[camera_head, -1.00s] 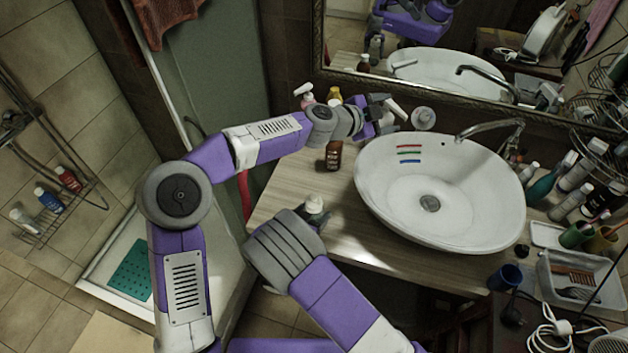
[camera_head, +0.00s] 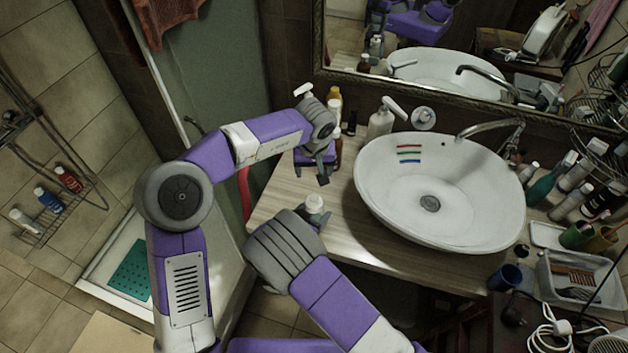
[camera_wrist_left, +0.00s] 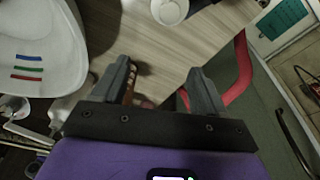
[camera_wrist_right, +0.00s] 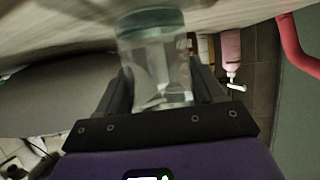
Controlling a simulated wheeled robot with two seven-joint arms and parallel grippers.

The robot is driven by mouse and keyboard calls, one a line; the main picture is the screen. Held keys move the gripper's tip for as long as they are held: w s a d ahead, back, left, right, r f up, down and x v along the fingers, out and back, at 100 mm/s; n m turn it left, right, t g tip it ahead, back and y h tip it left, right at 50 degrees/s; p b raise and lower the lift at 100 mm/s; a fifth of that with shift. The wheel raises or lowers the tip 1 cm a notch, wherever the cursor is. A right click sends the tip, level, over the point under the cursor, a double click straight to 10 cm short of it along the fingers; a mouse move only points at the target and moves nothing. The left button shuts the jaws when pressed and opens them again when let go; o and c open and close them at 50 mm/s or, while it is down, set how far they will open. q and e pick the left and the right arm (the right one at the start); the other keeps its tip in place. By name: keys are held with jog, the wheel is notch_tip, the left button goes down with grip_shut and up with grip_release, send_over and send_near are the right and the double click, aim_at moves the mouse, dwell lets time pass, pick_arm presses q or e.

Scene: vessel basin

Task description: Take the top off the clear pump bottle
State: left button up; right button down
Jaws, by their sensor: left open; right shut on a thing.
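The clear bottle (camera_wrist_right: 158,75) is between the fingers of my right gripper (camera_wrist_right: 160,88), which is shut on it. Its greenish end is toward the counter. In the head view only its white top (camera_head: 314,203) shows, beyond my right wrist; the rest is hidden. The round white top also shows at the upper edge of the left wrist view (camera_wrist_left: 170,10). My left gripper (camera_head: 320,173) is open and empty. It hangs above the counter, behind the white top and apart from it; its fingers (camera_wrist_left: 158,75) point toward the counter.
A whitish pump bottle (camera_head: 380,122) stands beside the basin (camera_head: 375,190). A yellow bottle (camera_head: 334,96) and a brown bottle (camera_head: 338,150) stand behind my left gripper. A pink pump bottle (camera_wrist_right: 231,48) shows in the right wrist view. The counter (camera_head: 345,220) left of the basin is mostly clear.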

aim_at(314, 197)
pick_arm(q)
jog(key=s, duration=0.1)
jog(key=s+g, duration=0.2)
jog(key=s, duration=0.1)
jog(key=shift+f, duration=0.25)
jog(key=shift+f+n, duration=0.3)
jog(key=shift+f, duration=3.6)
jog(key=c, duration=1.1)
jog(key=shift+n, duration=1.7)
